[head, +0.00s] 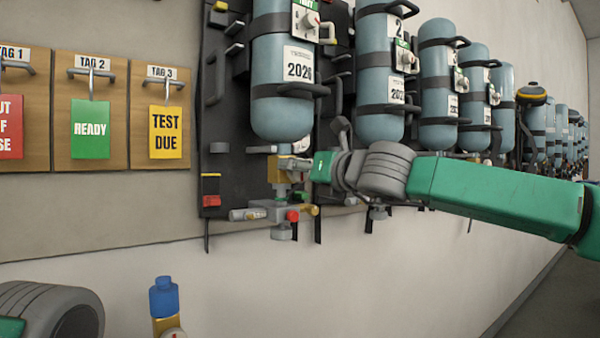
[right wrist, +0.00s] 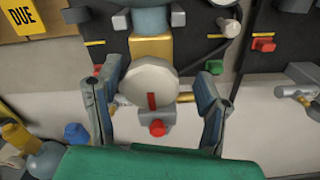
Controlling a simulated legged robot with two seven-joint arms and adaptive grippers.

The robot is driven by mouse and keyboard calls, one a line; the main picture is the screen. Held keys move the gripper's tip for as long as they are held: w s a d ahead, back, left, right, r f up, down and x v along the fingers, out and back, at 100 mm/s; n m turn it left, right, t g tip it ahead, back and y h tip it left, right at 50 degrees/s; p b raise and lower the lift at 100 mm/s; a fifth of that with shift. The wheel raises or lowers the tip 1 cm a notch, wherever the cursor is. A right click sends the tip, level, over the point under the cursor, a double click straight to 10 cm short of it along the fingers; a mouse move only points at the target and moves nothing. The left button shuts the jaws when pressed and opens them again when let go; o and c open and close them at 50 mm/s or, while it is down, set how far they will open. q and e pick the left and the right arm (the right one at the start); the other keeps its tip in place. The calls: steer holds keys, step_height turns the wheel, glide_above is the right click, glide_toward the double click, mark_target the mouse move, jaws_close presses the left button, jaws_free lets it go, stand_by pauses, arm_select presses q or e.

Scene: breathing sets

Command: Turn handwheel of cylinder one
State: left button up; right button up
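The nearest blue-grey cylinder (head: 285,100) hangs valve-down on a dark wall panel and bears a "2026" label. Below it is a brass valve block (head: 282,170), also in the right wrist view (right wrist: 152,48). The round pale handwheel (right wrist: 152,80) with a red mark faces the right wrist camera; in the head view it is mostly hidden behind my right gripper. My right gripper (right wrist: 158,105) is open, its two fingers on either side of the handwheel. A gap shows on the right; the left finger is close to the rim, and I cannot tell whether it touches. My left gripper is not in view.
A grey manifold with a red knob (head: 292,215) sits just below the valve. More cylinders (head: 380,80) line the wall to the right. Tag boards with a green "READY" card (head: 90,130) hang on the left. A blue-capped brass fitting (head: 164,297) stands at the bottom.

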steer(key=shift+s+r, duration=0.1)
steer(key=shift+s+d, duration=0.2)
steer(key=shift+s, duration=0.05)
steer(key=v, duration=1.1)
steer(key=shift+d, duration=0.15)
